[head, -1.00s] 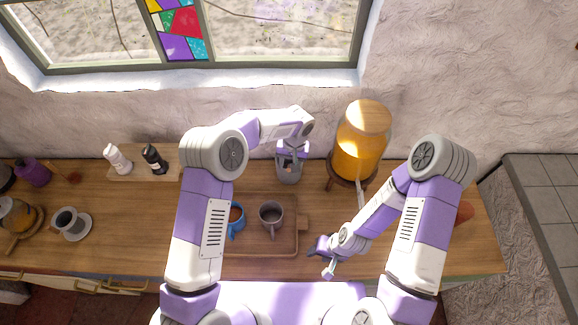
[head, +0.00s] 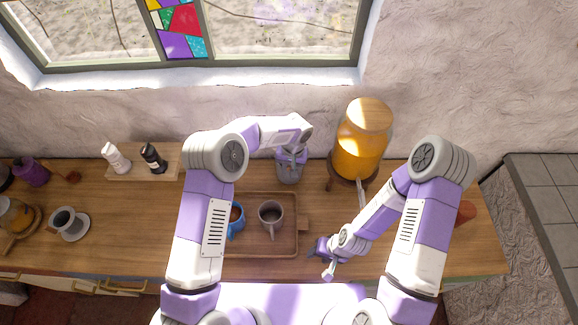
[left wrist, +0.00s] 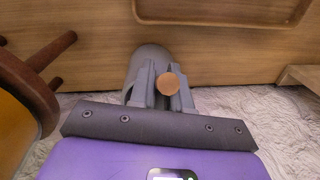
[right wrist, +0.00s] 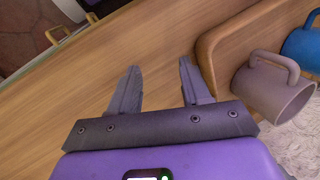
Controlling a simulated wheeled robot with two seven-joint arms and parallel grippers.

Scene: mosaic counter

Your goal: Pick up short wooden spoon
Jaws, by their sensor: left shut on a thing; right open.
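My left gripper (head: 291,158) is at the mouth of a grey crock (head: 289,175) behind the tray. In the left wrist view its fingers (left wrist: 161,88) are shut on a thin wooden thing seen end-on as a round tan tip, which I take for the short wooden spoon (left wrist: 169,84). The rest of the spoon is hidden. The crock (left wrist: 148,56) shows just beyond the fingers. My right gripper (head: 326,261) is open and empty above the counter, right of the tray, and its spread fingers show in the right wrist view (right wrist: 157,84).
A wooden tray (head: 285,252) holds a blue mug (head: 237,229) and a grey-brown mug (head: 270,214). A large orange drink dispenser (head: 361,148) on a wooden stand is close right of the crock. Two shakers (head: 153,157) stand on a board at left. The wall is close behind.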

